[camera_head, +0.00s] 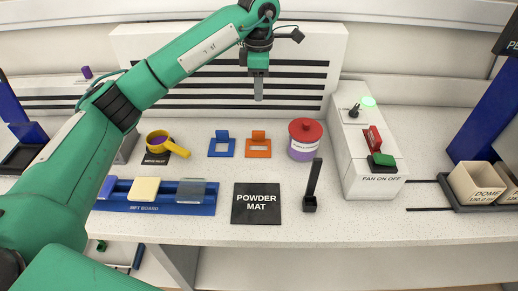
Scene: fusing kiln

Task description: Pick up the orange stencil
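The orange stencil (258,154) lies on the white speckled worktop, a flat square frame with an opening and a small upright tab at its back edge. A similar blue stencil (221,154) lies just to its left, apart from it. My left gripper (259,97) hangs pointing down, above the orange stencil in the picture and apart from it. Its fingers overlap edge-on, so I cannot tell whether they are open; nothing shows in them. My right gripper is not in view.
A red-lidded jar (304,146) stands close right of the orange stencil. The black powder mat (256,217) lies in front, with a dark upright holder (310,203) beside it. A yellow cup (157,138), the blue board (140,206) and the fan switch box (375,185) stand around.

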